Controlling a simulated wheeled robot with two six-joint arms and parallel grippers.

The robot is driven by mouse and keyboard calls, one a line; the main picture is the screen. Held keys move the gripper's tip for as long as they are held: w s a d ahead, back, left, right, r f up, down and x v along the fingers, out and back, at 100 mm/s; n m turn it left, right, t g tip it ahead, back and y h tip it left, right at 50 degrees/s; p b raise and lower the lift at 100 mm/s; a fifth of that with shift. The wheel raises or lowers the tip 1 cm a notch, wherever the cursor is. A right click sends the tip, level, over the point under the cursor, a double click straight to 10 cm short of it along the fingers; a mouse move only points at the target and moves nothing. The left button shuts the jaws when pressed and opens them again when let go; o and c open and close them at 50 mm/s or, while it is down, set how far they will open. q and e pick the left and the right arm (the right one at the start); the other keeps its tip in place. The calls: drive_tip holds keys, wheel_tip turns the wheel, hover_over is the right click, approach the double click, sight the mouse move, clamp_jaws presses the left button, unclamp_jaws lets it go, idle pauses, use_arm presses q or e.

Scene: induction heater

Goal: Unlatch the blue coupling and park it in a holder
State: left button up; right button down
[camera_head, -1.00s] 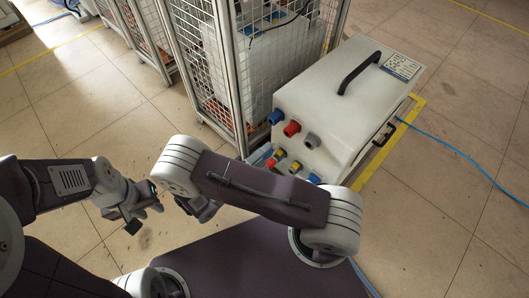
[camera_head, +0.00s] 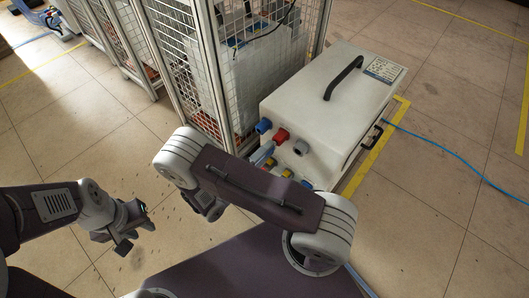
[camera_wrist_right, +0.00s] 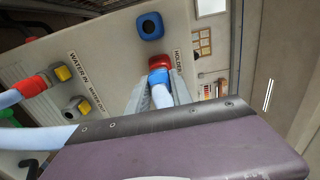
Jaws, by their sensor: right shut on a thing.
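The blue coupling (camera_wrist_right: 159,76) with its light blue hose is between the fingers of my right gripper (camera_wrist_right: 158,88) in the right wrist view. Its front end meets the red holder (camera_wrist_right: 159,62); I cannot tell whether it is seated. The blue holder (camera_wrist_right: 150,26) above looks empty. In the head view the blue holder (camera_head: 263,126), red holder (camera_head: 281,135) and grey holder (camera_head: 301,147) are on the white heater box (camera_head: 335,95). My right gripper (camera_head: 262,154) is partly hidden there by my arm. My left gripper (camera_head: 130,226) is away from the box, over the floor.
In the right wrist view a red coupling (camera_wrist_right: 30,87) with a hose is on the water-in side, near a grey and yellow port (camera_wrist_right: 76,107). A mesh cage (camera_head: 225,60) stands close behind the box. A blue cable (camera_head: 450,165) lies on the floor.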

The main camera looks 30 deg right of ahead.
idle(0.7)
drive_tip(key=shift+p, duration=0.3)
drive_tip(key=shift+p, duration=0.45)
idle(1.0)
drive_tip(key=shift+w+d+p, duration=0.2)
drive_tip(key=shift+d+p, duration=0.2)
drive_tip(key=shift+d, duration=0.15)
idle(0.5)
drive_tip(key=c, duration=1.1)
unclamp_jaws()
drive_tip(key=shift+o, duration=0.2)
